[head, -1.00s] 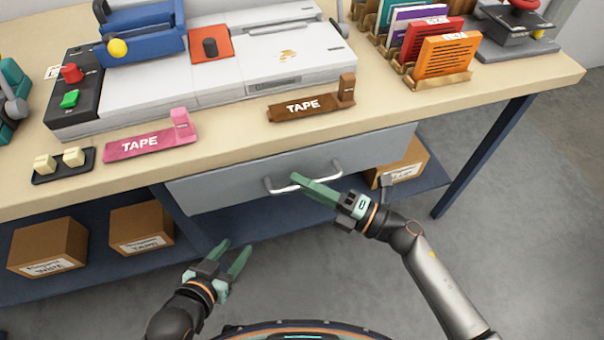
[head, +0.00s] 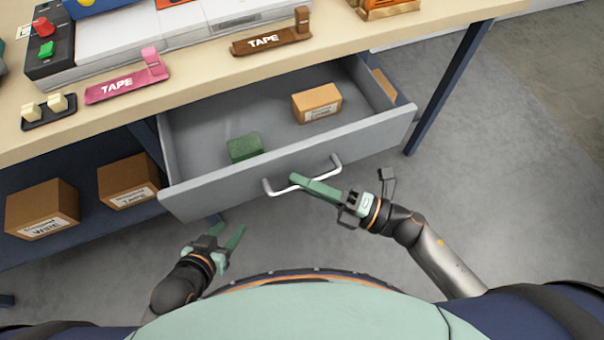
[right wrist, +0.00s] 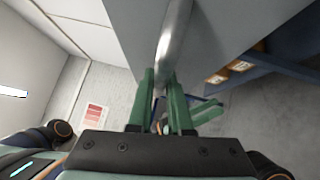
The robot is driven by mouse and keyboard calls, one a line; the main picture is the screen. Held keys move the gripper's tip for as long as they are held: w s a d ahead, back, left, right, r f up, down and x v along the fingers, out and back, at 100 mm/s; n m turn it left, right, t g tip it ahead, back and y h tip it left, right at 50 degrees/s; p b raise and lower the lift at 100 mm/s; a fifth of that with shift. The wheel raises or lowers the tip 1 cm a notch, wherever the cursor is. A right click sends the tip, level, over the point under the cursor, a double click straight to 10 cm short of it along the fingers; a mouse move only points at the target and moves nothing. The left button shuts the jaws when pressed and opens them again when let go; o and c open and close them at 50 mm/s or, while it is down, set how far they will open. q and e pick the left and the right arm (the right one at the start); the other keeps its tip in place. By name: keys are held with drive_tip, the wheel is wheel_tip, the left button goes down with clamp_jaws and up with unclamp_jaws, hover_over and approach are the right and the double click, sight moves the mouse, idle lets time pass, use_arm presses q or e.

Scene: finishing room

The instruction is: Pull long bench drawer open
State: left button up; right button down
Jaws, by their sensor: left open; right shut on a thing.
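The long grey bench drawer (head: 300,165) stands pulled out from under the bench top, its inside showing in the head view. Its curved metal handle (head: 328,171) is on the front panel. My right gripper (head: 300,182) is shut on the handle; in the right wrist view the handle bar (right wrist: 172,45) runs between its two green fingers (right wrist: 165,95). In the drawer are a small brown box (head: 317,104) at the back right and a green block (head: 245,148) near the front. My left gripper (head: 232,240) is open and empty, below and in front of the drawer's left part.
The bench top (head: 210,85) carries a pink tape holder (head: 125,88) and a brown tape holder (head: 270,42). Cardboard boxes (head: 42,208) sit on the lower shelf at left. A blue bench leg (head: 445,90) stands right of the drawer. The floor at right is clear.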

idle(0.3)
drive_tip(key=c, duration=0.8)
unclamp_jaws()
drive_tip(key=shift+c, duration=0.2)
drive_tip(key=v, duration=1.2)
drive_tip(key=shift+s+d, duration=0.2)
drive_tip(key=shift+d, duration=0.05)
